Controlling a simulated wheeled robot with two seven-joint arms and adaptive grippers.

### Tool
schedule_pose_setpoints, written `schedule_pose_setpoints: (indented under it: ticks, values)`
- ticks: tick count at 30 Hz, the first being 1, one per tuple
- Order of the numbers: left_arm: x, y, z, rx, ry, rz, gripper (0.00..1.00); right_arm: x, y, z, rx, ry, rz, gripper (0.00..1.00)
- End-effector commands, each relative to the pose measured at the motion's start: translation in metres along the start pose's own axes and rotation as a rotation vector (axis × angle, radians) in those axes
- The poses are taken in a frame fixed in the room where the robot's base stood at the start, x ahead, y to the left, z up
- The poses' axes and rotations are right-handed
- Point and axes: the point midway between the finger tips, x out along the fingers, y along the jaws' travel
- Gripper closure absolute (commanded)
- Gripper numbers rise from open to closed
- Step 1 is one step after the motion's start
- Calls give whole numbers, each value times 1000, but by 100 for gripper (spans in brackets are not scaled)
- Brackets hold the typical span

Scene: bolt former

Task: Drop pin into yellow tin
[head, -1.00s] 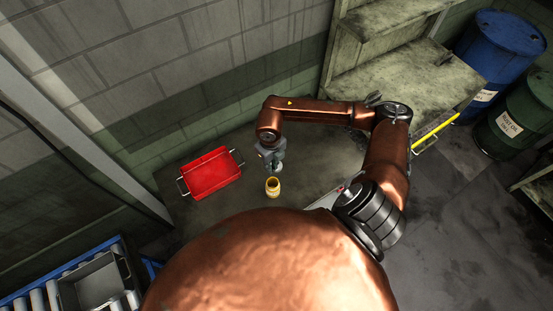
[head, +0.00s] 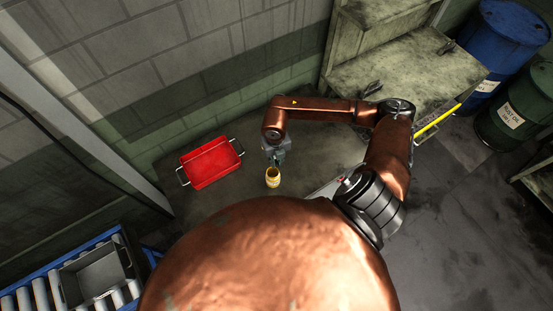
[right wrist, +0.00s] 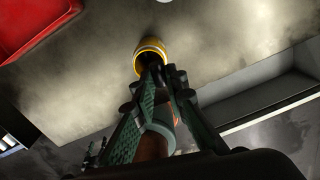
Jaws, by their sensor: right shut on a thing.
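The yellow tin (head: 272,179) stands upright on the grey bench top, open end up. It also shows in the right wrist view (right wrist: 151,46), beyond the fingertips. My right gripper (head: 278,162) is just above the tin in the head view, pointing down. In the right wrist view its green fingers (right wrist: 163,78) come together close to the tin's mouth. They are shut on a thin, dark thing, taken as the pin, that is mostly hidden between the tips. I cannot tell whether its end is inside the tin. My left gripper is not in view.
A red tray (head: 187,165) with handles lies left of the tin on the bench (head: 236,195). A grey bin (head: 92,276) sits on a roller conveyor at lower left. Shelving (head: 400,75) and a blue drum (head: 500,45) stand to the right. Bench around the tin is clear.

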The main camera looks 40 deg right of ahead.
Motion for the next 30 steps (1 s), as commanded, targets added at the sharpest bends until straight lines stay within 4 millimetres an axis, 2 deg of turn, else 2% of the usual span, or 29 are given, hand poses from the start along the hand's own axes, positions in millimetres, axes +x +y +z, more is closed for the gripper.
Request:
schedule_pose_setpoints:
  ticks: [9,10,18,26,30]
  values:
    - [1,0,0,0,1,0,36,3,0,0,-1,-1,0,100]
    - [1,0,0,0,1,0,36,3,0,0,-1,-1,0,86]
    - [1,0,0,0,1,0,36,3,0,0,-1,-1,1,68]
    - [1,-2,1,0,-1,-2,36,3,0,0,-1,-1,0,68]
    - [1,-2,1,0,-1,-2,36,-7,0,1,-2,-3,1,68]
